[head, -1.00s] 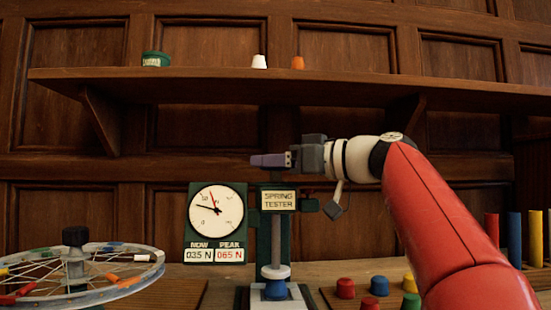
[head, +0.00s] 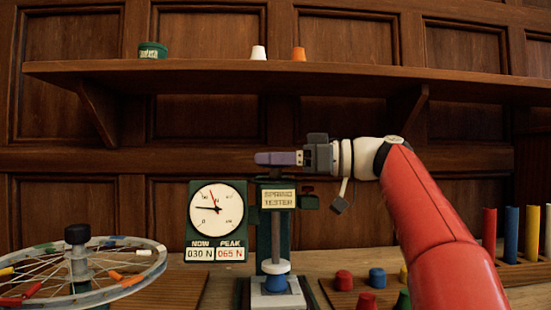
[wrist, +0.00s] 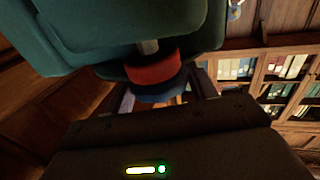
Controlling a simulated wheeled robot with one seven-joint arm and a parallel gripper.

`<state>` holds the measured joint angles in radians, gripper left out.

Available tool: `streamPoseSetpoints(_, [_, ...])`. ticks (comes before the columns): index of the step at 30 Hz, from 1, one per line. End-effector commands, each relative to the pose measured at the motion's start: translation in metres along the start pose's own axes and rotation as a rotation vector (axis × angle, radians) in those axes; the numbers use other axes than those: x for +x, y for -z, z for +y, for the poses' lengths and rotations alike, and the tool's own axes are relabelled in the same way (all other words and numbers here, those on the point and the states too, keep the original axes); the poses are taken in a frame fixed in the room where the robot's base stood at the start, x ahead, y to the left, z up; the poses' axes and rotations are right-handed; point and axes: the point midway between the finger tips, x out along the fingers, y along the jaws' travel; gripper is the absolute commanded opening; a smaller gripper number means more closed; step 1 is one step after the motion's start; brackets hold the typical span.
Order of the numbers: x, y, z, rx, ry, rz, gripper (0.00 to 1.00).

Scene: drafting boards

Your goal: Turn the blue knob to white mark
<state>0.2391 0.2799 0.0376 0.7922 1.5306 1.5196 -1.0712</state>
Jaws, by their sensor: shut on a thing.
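The fingers hide the knob in the head view. The dial (head: 216,208) reads NOW 030 N and PEAK 065 N. I cannot make out the white mark.
A spoked wheel (head: 45,288) lies at the left. Several coloured caps stand on a board at the right, beside upright coloured rods (head: 512,232).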

Motion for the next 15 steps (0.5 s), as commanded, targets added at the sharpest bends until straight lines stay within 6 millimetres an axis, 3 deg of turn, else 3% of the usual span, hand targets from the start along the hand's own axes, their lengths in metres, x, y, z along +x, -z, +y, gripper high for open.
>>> streamPoseSetpoints(2, [-0.0002,0.0013,-0.0002,-0.002,-0.002,0.003,0.33])
streamPoseSetpoints(3, [-0.0002,0.0013,-0.0002,-0.002,-0.002,0.003,0.6])
streamPoseSetpoints(7, [-0.0002,0.001,-0.0001,-0.002,-0.002,0.002,0.77])
streamPoseSetpoints(15, [-0.0005,0.0004,0.0,-0.001,-0.002,0.001,0.78])
